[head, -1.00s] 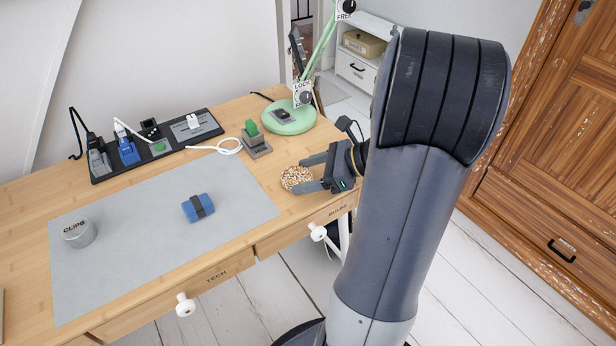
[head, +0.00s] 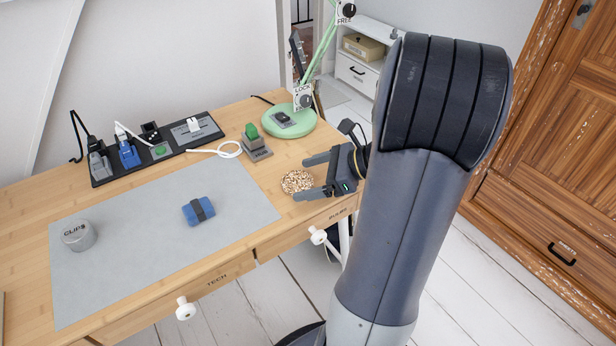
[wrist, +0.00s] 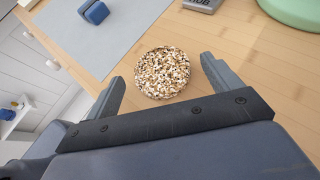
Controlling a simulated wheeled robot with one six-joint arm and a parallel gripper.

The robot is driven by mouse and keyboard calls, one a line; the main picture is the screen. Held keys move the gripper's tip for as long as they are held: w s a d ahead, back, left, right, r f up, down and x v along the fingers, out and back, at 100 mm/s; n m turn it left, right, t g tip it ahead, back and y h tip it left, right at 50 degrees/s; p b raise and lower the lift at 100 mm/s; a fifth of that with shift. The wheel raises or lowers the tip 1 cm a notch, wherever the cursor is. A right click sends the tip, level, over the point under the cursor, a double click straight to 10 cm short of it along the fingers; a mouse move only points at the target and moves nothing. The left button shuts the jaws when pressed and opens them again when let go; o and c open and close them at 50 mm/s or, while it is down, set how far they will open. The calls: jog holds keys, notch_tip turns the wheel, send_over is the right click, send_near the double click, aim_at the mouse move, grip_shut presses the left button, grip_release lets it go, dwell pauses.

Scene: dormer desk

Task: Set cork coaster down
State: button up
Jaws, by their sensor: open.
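The cork coaster (head: 297,182) is a round, speckled brown-and-white disc lying on the wooden desk, just right of the grey mat. In the wrist view the coaster (wrist: 162,73) lies flat on the wood, ahead of and between the fingers. My gripper (head: 310,177) is open at the desk's right end, its fingers pointing left on either side of the coaster's right part. In the wrist view my gripper (wrist: 162,80) shows a gap between each finger and the coaster.
The grey mat (head: 130,260) holds a blue strapped bundle (head: 198,210) and a clips tin (head: 78,235). A green lamp base (head: 289,122), a small grey hub (head: 256,150) and a power strip (head: 175,136) stand behind. The desk's front edge is close to my gripper.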

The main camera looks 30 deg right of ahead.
jog(key=p+v, duration=0.2)
jog(key=v, duration=0.9)
jog(key=shift+d, duration=0.25)
jog(key=b+x, duration=0.2)
jog(key=x, duration=1)
jog(key=shift+a+f+b, duration=0.2)
jog(key=shift+a+b, duration=0.05)
jog(key=shift+b, duration=0.1)
jog(key=shift+s+d+r+p, duration=0.15)
jog(key=shift+r+p, duration=0.55)
jog(key=shift+r, duration=1)
